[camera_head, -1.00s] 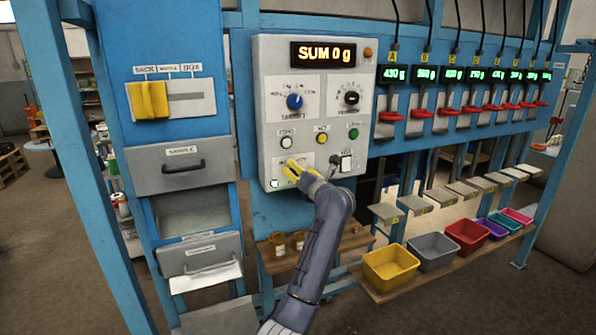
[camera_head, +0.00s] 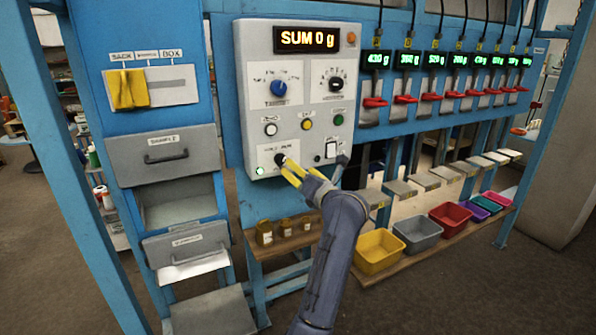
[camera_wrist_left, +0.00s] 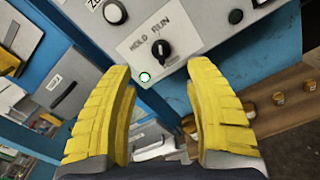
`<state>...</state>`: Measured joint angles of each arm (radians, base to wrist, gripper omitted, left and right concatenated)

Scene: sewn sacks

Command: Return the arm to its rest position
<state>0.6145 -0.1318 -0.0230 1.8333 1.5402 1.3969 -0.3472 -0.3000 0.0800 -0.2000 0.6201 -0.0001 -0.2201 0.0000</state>
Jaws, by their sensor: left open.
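My left gripper (camera_head: 293,173) has yellow fingers and is at the lower part of the grey control panel (camera_head: 306,95). In the left wrist view its two fingers (camera_wrist_left: 158,80) are spread apart with nothing between them. The black HOLD/RUN knob (camera_head: 280,159) is just beyond the fingertips. In the wrist view the knob (camera_wrist_left: 161,48) sits above and between the tips, apart from them, and its pointer is turned toward the upper right. A green lamp (camera_head: 260,171) is lit beside it. My right gripper is in neither view.
The display (camera_head: 307,39) reads SUM 0 g. Jars (camera_head: 264,232) stand on a wooden shelf below. Coloured bins (camera_head: 379,250) line the right shelf. A drawer cabinet (camera_head: 163,155) is at left. Floor is open at lower right.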

